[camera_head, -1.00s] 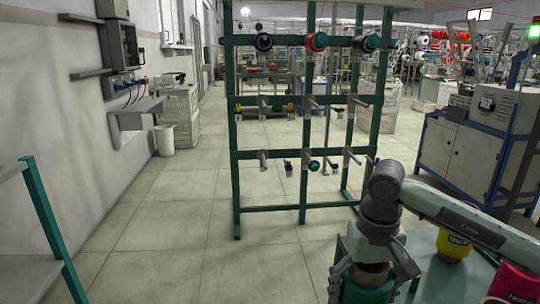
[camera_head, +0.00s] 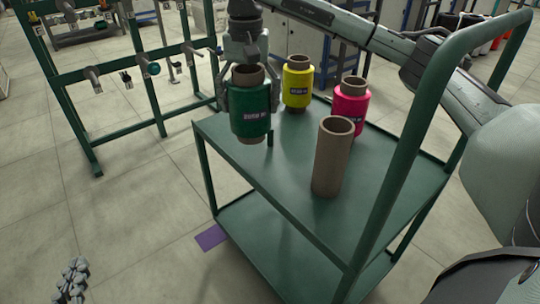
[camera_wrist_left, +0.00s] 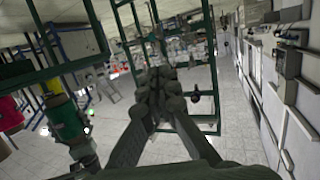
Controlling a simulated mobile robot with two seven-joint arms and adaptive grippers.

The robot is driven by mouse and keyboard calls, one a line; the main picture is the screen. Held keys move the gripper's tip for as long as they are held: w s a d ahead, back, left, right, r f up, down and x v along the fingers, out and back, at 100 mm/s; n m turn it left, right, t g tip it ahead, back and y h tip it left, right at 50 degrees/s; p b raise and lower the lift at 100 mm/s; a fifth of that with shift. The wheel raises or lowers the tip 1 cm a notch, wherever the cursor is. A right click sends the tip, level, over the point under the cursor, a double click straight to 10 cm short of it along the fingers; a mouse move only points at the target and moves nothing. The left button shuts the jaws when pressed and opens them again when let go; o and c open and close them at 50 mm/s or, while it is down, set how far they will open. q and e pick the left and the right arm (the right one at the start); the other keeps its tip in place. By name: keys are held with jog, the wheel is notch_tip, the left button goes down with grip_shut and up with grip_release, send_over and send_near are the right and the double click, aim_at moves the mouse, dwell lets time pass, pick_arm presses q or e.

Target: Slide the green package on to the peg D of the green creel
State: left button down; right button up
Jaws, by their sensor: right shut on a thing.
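The green package (camera_head: 249,120), a green-wound brown tube, is upright in the head view over the far left part of the trolley top. My right gripper (camera_head: 247,88) is shut on it from above, fingers on both sides. The gap beneath it is hard to judge. The green creel (camera_head: 135,128) stands behind to the left, with pegs (camera_head: 92,74) on its rails, partly cut off by the picture edge. My left gripper (camera_head: 72,282) is low at the left, empty, fingertips together in the left wrist view (camera_wrist_left: 158,92).
The green trolley (camera_head: 225,135) carries a yellow package (camera_head: 297,85), a pink package (camera_head: 350,108) and a bare brown tube (camera_head: 332,165). Its tall handle frame (camera_head: 405,160) rises at the right. Open floor lies between trolley and creel.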

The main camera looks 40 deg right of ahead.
jog(key=d, duration=0.1)
jog(key=w+d+m+b, duration=0.1)
jog(key=d+r+m, duration=0.1)
jog(key=shift+w+d+b, duration=0.25)
jog(key=shift+d+b, duration=0.15)
pick_arm(q)
jog(key=s+d+r+t+h, duration=0.1)
jog(key=s+r+t+h, duration=0.1)
jog(key=r, duration=0.6)
jog(key=s+d+r+t+h+b, duration=0.1)
jog(key=r+t, duration=0.3)
jog(key=r, duration=0.4)
jog(key=shift+s+d+h, duration=0.4)
jog(key=shift+s+d, duration=0.25)
jog(key=shift+s, duration=0.05)
pick_arm(e)
jog(key=d, duration=0.1)
jog(key=d+r+m, duration=0.2)
jog(key=shift+w+d, duration=0.1)
jog(key=shift+w, duration=0.2)
